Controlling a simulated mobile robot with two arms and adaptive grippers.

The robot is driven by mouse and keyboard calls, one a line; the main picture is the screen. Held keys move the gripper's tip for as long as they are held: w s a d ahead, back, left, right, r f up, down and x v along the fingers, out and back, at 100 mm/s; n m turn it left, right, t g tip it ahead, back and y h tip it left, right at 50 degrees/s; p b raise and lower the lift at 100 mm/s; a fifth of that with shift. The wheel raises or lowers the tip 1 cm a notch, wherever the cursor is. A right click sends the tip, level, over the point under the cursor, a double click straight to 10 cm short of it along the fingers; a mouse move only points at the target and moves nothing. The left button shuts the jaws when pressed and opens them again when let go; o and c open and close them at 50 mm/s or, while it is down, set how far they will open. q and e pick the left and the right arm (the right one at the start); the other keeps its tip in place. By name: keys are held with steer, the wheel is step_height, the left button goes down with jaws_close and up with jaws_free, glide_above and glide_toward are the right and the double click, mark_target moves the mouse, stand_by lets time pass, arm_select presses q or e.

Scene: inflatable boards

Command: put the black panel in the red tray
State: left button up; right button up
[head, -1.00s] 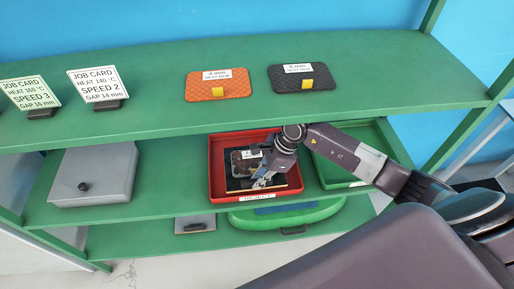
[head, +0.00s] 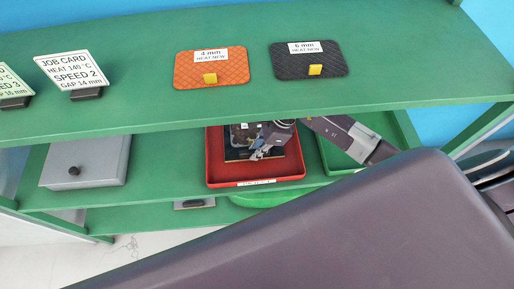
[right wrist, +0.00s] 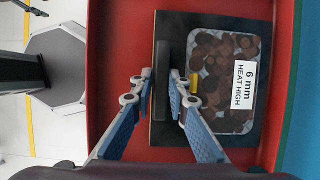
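The black panel (right wrist: 158,133) is inside the red tray (right wrist: 285,75) in the right wrist view. It carries a dark upright bar (right wrist: 161,110) and a brown-speckled pad (right wrist: 228,112) labelled "6 mm HEAT HIGH". In the head view the panel (head: 275,153) shows partly behind my gripper, above the floor of the red tray (head: 215,171). My right gripper (right wrist: 162,78) has its fingers close on both sides of the bar and appears shut on it. The head view also shows the right gripper (head: 258,154). Whether the panel touches the tray floor is unclear. My left gripper is not in view.
The green upper shelf (head: 140,98) overhangs the tray. On it lie an orange pad (head: 225,65), a black quilted pad (head: 295,68) and job cards (head: 72,70). A green tray (head: 345,166) stands right of the red one, a grey box (head: 85,160) left.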

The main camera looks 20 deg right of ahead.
steer(key=o, duration=0.3)
steer(key=shift+s+a+r, duration=0.2)
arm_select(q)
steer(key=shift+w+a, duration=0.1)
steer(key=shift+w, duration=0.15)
arm_select(e)
steer(key=shift+w+f, duration=0.1)
steer(key=shift+d, duration=0.15)
steer(key=shift+d+r, duration=0.15)
steer(key=shift+r, duration=0.2)
steer(key=shift+b+v, duration=0.3)
steer(key=shift+v, duration=0.9)
steer(key=s+d+b, duration=0.1)
steer(key=d, duration=0.2)
steer(key=s+d+b, duration=0.1)
steer(key=d, duration=0.3)
steer(key=s+d+b, duration=0.1)
steer(key=d, duration=0.2)
steer(key=shift+s+d+f, duration=0.15)
steer(key=shift+s+d, duration=0.1)
steer(key=shift+s, duration=0.05)
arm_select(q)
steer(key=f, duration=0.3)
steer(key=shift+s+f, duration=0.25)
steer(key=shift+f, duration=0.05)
arm_select(e)
steer(key=shift+s+d, duration=0.1)
steer(key=shift+d, duration=0.25)
